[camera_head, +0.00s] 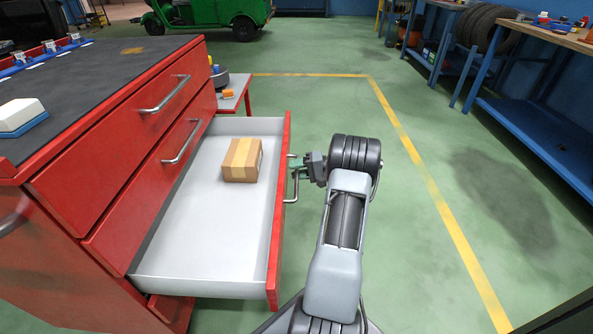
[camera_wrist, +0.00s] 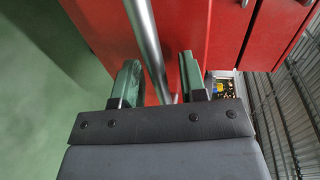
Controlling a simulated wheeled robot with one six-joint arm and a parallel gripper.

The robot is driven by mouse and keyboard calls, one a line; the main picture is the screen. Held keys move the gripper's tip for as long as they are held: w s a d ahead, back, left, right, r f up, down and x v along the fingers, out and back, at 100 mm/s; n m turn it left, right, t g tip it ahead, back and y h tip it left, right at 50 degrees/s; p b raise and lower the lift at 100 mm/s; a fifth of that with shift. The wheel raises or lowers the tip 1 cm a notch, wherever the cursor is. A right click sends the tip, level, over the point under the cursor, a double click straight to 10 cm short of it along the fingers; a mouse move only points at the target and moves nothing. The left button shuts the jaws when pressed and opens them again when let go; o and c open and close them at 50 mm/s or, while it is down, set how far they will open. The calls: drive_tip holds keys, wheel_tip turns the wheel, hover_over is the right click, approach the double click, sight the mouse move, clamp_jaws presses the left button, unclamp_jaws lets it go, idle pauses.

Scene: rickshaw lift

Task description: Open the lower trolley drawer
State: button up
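The red trolley (camera_head: 60,240) stands on the left in the head view. Its lower drawer (camera_head: 195,215) is pulled far out, showing a pale grey inside and a red front (camera_head: 279,215). A cardboard box (camera_head: 242,160) lies in it toward the back right. My gripper (camera_head: 300,167) is at the drawer's handle (camera_head: 291,185), on the outer side of the front. In the wrist view my gripper (camera_wrist: 158,68) has its two green fingertips on either side of the handle bar (camera_wrist: 146,35). A gap shows beside the bar, so the fingers look open around it.
Two closed drawers with bar handles (camera_head: 166,95) are above the open one. A small red side table (camera_head: 232,92) stands behind. Blue workbenches (camera_head: 540,130) line the right. Green floor with a yellow line (camera_head: 430,180) is clear between. A green rickshaw (camera_head: 205,12) is at the back.

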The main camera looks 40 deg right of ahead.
drive_tip(key=p+v, duration=0.4)
drive_tip(key=v, duration=1)
drive_tip(key=shift+w+a+f, duration=0.1)
drive_tip(key=shift+a+f, duration=0.05)
